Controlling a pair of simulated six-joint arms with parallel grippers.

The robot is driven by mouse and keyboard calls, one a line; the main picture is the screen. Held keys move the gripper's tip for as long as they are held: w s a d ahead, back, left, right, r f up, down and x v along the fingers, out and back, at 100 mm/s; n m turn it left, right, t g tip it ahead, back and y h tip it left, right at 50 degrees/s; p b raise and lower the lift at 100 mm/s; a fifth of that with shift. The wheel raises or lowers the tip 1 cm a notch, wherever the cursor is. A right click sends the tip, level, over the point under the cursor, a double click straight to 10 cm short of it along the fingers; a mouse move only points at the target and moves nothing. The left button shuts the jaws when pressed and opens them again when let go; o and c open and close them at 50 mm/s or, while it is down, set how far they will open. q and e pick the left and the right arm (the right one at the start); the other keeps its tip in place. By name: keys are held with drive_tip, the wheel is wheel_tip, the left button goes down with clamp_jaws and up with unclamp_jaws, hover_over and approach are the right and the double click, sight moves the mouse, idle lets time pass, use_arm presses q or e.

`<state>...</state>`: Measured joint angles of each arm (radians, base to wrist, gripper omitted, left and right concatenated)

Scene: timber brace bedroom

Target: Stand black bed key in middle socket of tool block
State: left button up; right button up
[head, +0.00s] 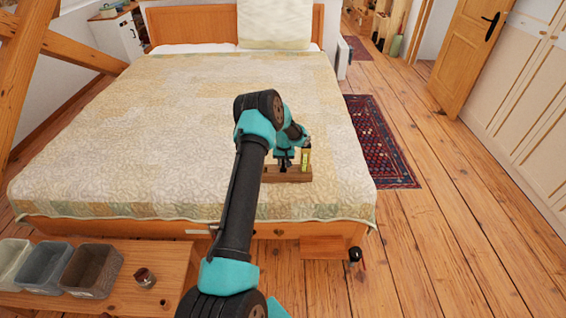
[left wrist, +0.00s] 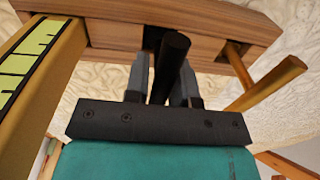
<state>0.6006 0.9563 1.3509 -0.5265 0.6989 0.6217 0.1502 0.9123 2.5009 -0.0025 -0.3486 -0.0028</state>
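My left gripper (head: 286,158) is low over the wooden tool block (head: 290,175) on the bed's front edge. In the left wrist view its fingers (left wrist: 165,82) stand on either side of the black bed key (left wrist: 172,62) and appear closed on it. The key's dark bar points up between them, at the middle of the block (left wrist: 115,38). A dark patch beside it is at the middle socket; I cannot tell how deep the key's lower end sits. The key is not clear in the head view. My right gripper is not in view.
A yellow ruler-like piece (left wrist: 38,75) stands in the block's left end, close to my gripper. A brass-coloured T-shaped key (left wrist: 265,84) stands at the right end. The quilted bed (head: 150,130) around is clear. A bench with bins (head: 90,270) is front left.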

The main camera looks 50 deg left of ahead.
use_arm(q)
drive_tip(key=o, duration=0.4)
drive_tip(key=r, duration=1.7)
drive_tip(key=shift+w+d+r, duration=0.2)
drive_tip(key=shift+d+r, duration=0.05)
drive_tip(key=shift+d, duration=0.1)
drive_tip(key=s+d+f+m+h, duration=0.1)
drive_tip(key=s+d+f+m, duration=0.1)
drive_tip(key=d+f, duration=0.55)
drive_tip(key=s+d+f+m+h, duration=0.15)
drive_tip(key=d+f, duration=0.25)
drive_tip(key=d, duration=0.7)
drive_tip(key=s+d+f+m+h, duration=0.1)
drive_tip(key=s+d+f+m, duration=0.1)
drive_tip(key=d+f, duration=0.55)
drive_tip(key=s+d, duration=0.6)
drive_tip(key=s+d+m, duration=0.1)
drive_tip(key=s+d, duration=0.4)
drive_tip(key=s, duration=0.1)
drive_tip(key=s+d+m+t, duration=0.1)
drive_tip(key=s+d, duration=0.5)
drive_tip(key=shift+d+f+h, duration=0.25)
drive_tip(key=shift+d+h, duration=0.05)
drive_tip(key=shift+h, duration=0.05)
